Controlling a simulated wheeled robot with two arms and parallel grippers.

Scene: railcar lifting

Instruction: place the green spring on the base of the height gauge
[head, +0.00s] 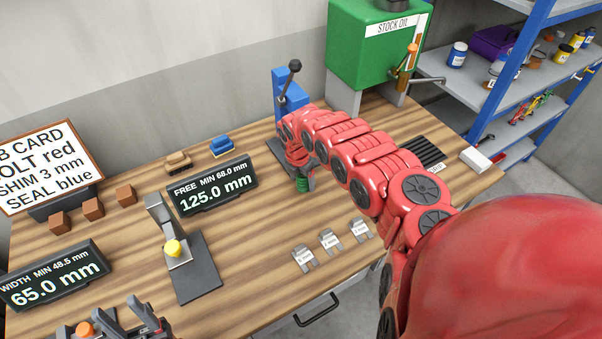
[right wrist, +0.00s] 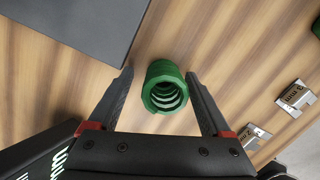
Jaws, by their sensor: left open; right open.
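The green spring (head: 302,184) stands on the wooden table in front of the blue press. In the right wrist view the spring (right wrist: 165,88) is between the two fingertips of my right gripper (right wrist: 158,78), with a gap on at least the left side. My right gripper (head: 301,172) is open, low over the spring, and partly hides it. The height gauge (head: 157,212) has an upright, a yellow knob and a dark flat base (head: 197,278). The front part of the base is bare.
A display (head: 213,187) reading 125.0 mm stands behind the gauge base. The blue press (head: 290,95) with a lever is behind the spring. Several labelled metal shims (head: 331,240) lie to the right of the base. Bare table lies between spring and base.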

